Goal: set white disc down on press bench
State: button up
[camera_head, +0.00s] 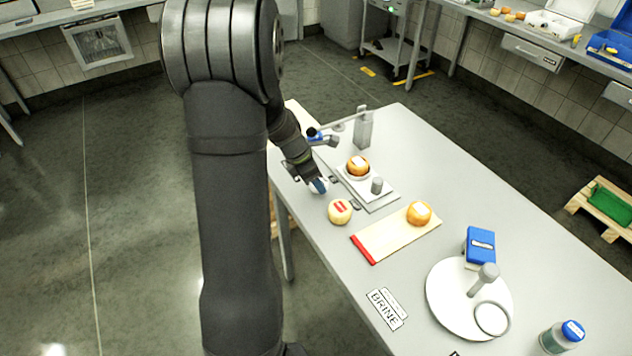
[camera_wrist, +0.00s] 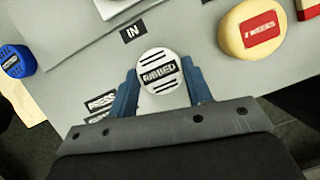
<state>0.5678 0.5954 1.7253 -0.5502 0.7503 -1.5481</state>
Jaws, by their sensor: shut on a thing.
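The white disc (camera_wrist: 158,71), with black stripes and a black label reading "RUBBED", sits between the two blue fingers of my gripper (camera_wrist: 160,78) in the wrist view. The fingers are shut on its sides. In the head view my gripper (camera_head: 319,185) is low over the left side of the grey bench (camera_head: 490,200), and the disc is mostly hidden there. A black label starting with "PRESS" (camera_wrist: 101,102) lies on the bench beside the left finger. I cannot tell whether the disc touches the bench.
A cheese with a red label (camera_head: 340,211) stands close to my gripper. A board (camera_head: 385,241), a white round plate (camera_head: 445,300) and a blue box (camera_head: 480,245) stand farther off.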

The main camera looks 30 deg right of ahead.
jog(key=shift+f, duration=0.7)
jog(key=shift+f, duration=0.1)
jog(key=o, duration=1)
jog(key=v, duration=1.2)
jog(key=shift+d, duration=0.1)
